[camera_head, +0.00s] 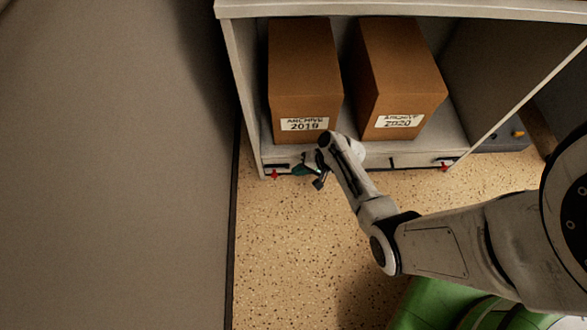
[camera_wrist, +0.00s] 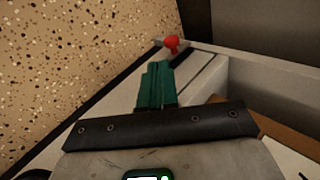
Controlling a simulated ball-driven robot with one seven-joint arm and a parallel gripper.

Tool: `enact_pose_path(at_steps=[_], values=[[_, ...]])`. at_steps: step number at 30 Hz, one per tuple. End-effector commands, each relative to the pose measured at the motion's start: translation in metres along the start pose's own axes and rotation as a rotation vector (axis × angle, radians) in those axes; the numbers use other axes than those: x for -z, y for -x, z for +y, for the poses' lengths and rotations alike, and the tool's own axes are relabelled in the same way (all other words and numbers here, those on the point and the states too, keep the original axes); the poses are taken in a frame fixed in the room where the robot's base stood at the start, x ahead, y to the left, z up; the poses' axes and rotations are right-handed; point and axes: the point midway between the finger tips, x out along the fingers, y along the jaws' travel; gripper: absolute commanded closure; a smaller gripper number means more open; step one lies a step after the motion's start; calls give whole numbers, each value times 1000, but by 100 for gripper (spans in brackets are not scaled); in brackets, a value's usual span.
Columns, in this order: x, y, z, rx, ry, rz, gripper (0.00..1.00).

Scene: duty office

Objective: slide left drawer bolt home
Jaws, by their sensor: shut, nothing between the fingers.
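The left bolt's red knob (camera_head: 274,175) sits at the lower left front corner of the cabinet, on the low drawer front under the shelf. In the wrist view a red knob (camera_wrist: 171,43) shows just beyond my fingertips, with a small gap in the picture; I cannot tell whether they touch. My gripper (camera_head: 304,170) is in front of the drawer front, to the right of that knob, with its teal fingers together. The shut, empty fingers also show in the wrist view (camera_wrist: 158,70). The bolt's bar and its seat are too small or hidden to make out.
Two brown archive boxes, 2019 (camera_head: 303,85) and 2020 (camera_head: 400,85), stand on the shelf above. Another red knob (camera_head: 445,167) is at the right end of the front. A grey panel (camera_head: 120,170) stands close on the left. Speckled floor (camera_head: 290,250) in front is clear.

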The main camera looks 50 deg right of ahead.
Motion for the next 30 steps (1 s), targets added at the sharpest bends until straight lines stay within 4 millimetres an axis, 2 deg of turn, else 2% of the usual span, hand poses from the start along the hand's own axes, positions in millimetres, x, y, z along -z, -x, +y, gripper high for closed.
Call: enact_pose_path(at_steps=[1,6,12,30], values=[[0,13,-3,0,-2,2,100],[0,41,-3,-1,0,1,100],[-1,59,-1,-1,0,0,100],[0,62,0,-1,0,-1,100]])
